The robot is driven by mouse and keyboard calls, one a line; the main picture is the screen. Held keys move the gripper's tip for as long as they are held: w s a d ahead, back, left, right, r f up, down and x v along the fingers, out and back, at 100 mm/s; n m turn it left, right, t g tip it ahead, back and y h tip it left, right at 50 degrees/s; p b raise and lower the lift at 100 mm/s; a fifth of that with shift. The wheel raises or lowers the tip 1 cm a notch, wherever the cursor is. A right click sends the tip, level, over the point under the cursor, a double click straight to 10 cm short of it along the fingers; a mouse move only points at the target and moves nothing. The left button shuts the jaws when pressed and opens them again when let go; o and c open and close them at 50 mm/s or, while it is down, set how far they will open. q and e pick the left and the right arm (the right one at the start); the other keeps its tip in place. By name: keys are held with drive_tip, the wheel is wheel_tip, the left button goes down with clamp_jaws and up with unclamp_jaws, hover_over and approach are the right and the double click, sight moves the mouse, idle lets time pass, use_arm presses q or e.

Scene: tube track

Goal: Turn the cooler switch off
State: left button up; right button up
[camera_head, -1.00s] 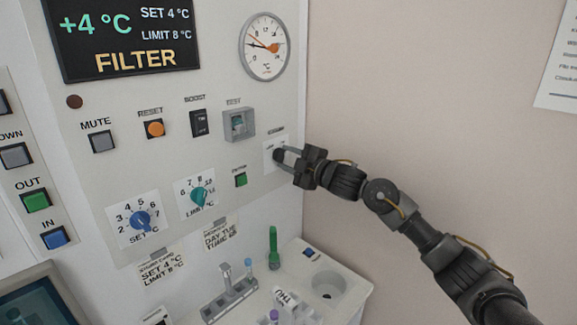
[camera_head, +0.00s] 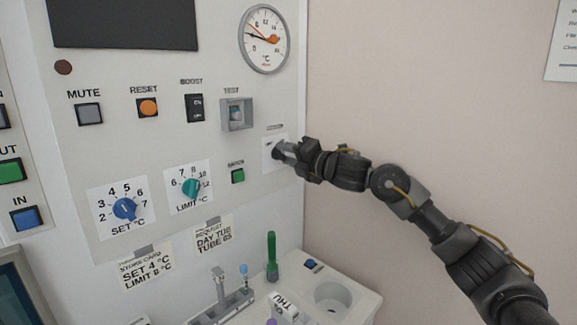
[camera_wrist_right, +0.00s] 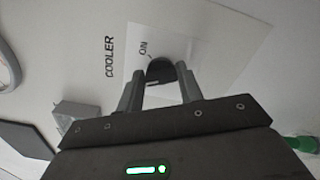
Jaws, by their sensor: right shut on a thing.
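The cooler switch is a dark rounded knob (camera_wrist_right: 160,72) on a white plate (camera_wrist_right: 215,45) marked ON, beside the word COOLER, in the right wrist view. My right gripper (camera_wrist_right: 160,95) is shut on the knob, one finger on each side of it. In the head view the right gripper (camera_head: 281,150) reaches the switch plate (camera_head: 268,148) at the panel's right edge and mostly hides the knob. The display (camera_head: 122,24) at the panel's top is dark. My left gripper is in neither view.
The panel also holds a TEST switch in a raised frame (camera_head: 236,113), a BOOST rocker (camera_head: 195,108), a green button (camera_head: 238,176) and two dials (camera_head: 125,208) (camera_head: 191,187). Below stands a bench (camera_head: 350,290) with a green tube (camera_head: 272,257).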

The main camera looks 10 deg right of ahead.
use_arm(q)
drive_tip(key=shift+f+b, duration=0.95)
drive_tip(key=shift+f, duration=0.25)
use_arm(e)
drive_tip(key=shift+n, duration=1.2)
drive_tip(key=o, duration=1)
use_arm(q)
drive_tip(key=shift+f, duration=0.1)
use_arm(e)
drive_tip(key=shift+s, duration=0.1)
use_arm(q)
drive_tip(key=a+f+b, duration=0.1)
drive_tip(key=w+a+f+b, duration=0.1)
drive_tip(key=b, duration=0.1)
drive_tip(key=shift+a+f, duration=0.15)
use_arm(e)
drive_tip(key=v, duration=1)
drive_tip(key=shift+s+d, duration=0.25)
